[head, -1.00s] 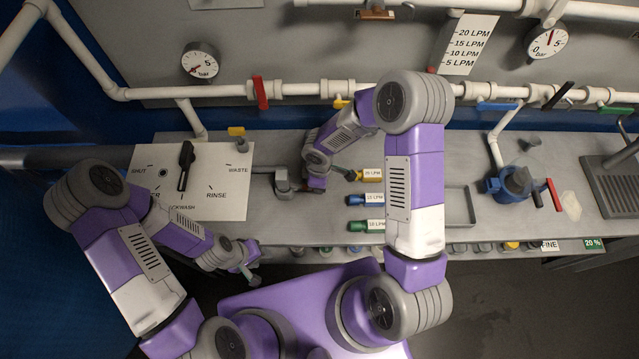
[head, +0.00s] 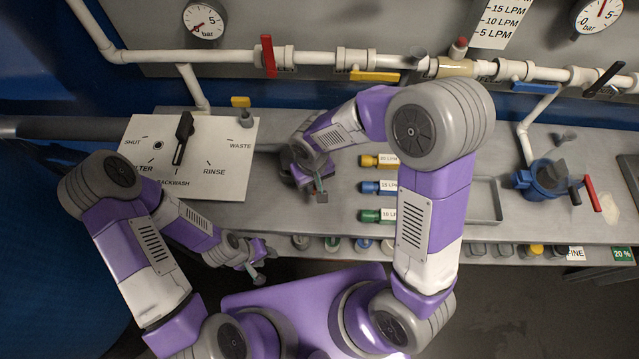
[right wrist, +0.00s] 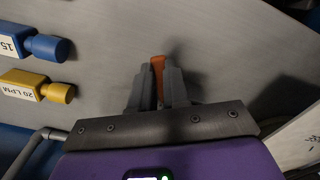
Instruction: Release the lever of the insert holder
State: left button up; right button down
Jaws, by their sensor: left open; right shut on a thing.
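My right gripper (head: 321,190) is low over the counter, left of the labelled inserts. In the right wrist view its fingers (right wrist: 158,88) are shut on a narrow orange piece (right wrist: 158,66). Only the orange top shows, so I cannot tell for sure that it is the holder's lever. The insert holder cannot be made out; my right wrist covers part of the counter there. My left gripper (head: 262,268) is open and empty, in front of the counter's near edge.
The yellow 20 LPM insert (head: 380,160), blue 15 LPM insert (head: 378,187) and green 10 LPM insert (head: 378,215) lie right of my right gripper. A valve panel (head: 225,160) is on the left. A grey tray (head: 487,200) and a blue fitting (head: 547,182) are further right.

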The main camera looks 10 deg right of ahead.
jog(key=shift+a+m+b, duration=0.75)
jog(key=shift+a+m, duration=0.45)
jog(key=shift+m, duration=0.6)
jog(key=c, duration=1.1)
grip_release()
jog(key=shift+r, duration=0.15)
notch_tip(320, 180, up, 7)
jog(key=shift+r+p, duration=0.2)
jog(key=shift+p, duration=0.8)
jog(key=shift+s, duration=0.15)
